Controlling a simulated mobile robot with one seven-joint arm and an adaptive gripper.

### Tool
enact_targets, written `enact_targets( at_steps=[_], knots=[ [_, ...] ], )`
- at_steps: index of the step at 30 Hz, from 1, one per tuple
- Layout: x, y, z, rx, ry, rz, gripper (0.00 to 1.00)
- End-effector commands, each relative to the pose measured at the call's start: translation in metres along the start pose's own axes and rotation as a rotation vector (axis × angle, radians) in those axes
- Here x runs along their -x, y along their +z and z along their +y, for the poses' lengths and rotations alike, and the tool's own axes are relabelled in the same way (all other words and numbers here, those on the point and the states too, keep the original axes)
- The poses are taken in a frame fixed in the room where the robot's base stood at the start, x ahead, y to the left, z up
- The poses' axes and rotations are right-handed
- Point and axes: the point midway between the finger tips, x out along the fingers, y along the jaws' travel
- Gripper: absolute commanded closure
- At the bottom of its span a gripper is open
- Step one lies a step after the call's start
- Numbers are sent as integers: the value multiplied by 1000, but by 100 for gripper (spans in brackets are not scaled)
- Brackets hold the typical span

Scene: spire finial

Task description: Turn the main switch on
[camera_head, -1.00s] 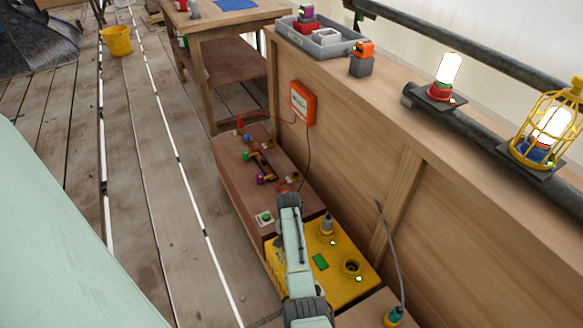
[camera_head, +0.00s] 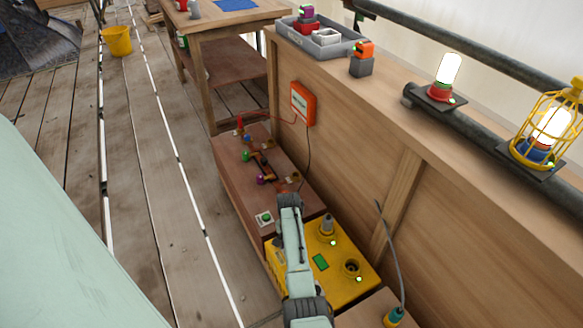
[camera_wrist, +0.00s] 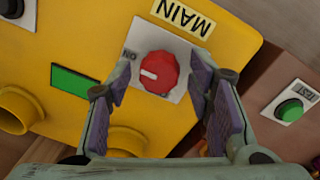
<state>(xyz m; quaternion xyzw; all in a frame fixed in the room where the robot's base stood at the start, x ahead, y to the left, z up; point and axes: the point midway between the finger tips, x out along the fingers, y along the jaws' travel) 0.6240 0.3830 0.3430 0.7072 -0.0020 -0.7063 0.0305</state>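The main switch (camera_wrist: 160,72) is a red round knob on a white plate on the yellow box (camera_wrist: 75,25), beside a MAIN label (camera_wrist: 183,18). Its white mark points left in the wrist view, toward the side where the plate reads ON. My gripper (camera_wrist: 166,66) is open, with one finger on each side of the knob and visible gaps between. I cannot tell the fingers' depth relative to the knob. In the head view, my arm covers the switch and gripper; the yellow box (camera_head: 338,287) shows beside it.
A green TEST button (camera_wrist: 289,110) sits on the neighbouring brown box (camera_head: 240,190). The yellow box has a green panel (camera_head: 320,262), a grey plug (camera_head: 327,224) and a socket (camera_head: 351,267). A wooden wall (camera_head: 345,160) stands close on the right.

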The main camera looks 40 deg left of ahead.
Motion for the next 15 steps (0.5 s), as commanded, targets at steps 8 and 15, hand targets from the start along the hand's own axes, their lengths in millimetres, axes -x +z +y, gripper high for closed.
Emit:
enact_targets(
  at_steps=[8, 15],
  knots=[
    [0, 0, 0, 0, 0, 0, 50],
    [23, 0, 0, 0, -2, 2, 50]
  ],
)
